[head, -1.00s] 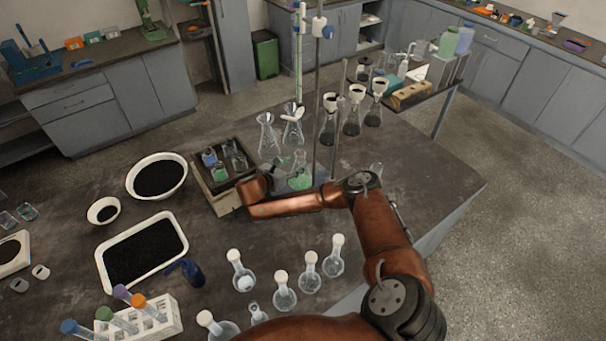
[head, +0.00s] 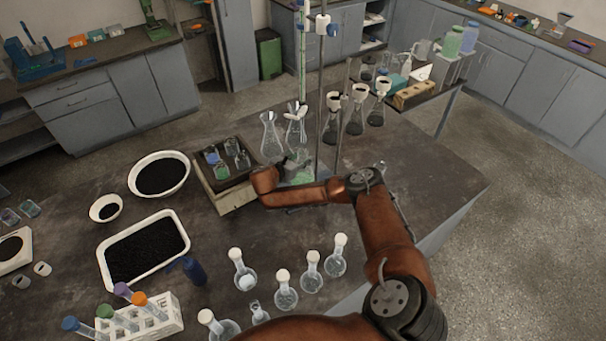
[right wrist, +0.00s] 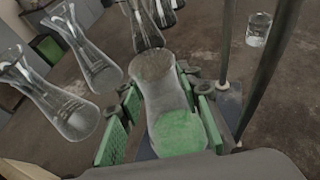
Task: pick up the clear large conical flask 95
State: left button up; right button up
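Two tall clear conical flasks stand side by side on the bench in the head view, a left one (head: 271,138) and a right one (head: 296,130). Two clear flasks also show at the left of the right wrist view, one nearer (right wrist: 30,95) and one farther (right wrist: 88,65). My right gripper (right wrist: 165,105) has green-padded fingers spread on both sides of another clear conical flask (right wrist: 160,90), which looks green in its lower part. A gap shows at its left; contact at the right is unclear. In the head view my arm partly hides this flask. No label is legible.
A metal stand rod (head: 318,90) rises close to my right gripper. Flasks with white collars (head: 355,112) stand behind it, and a tray of small glassware (head: 228,165) lies left. Several stoppered flasks (head: 312,270) stand in front. The bench's right side is clear.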

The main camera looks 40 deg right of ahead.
grip_shut()
jog(key=shift+r, duration=0.2)
dwell(0.6)
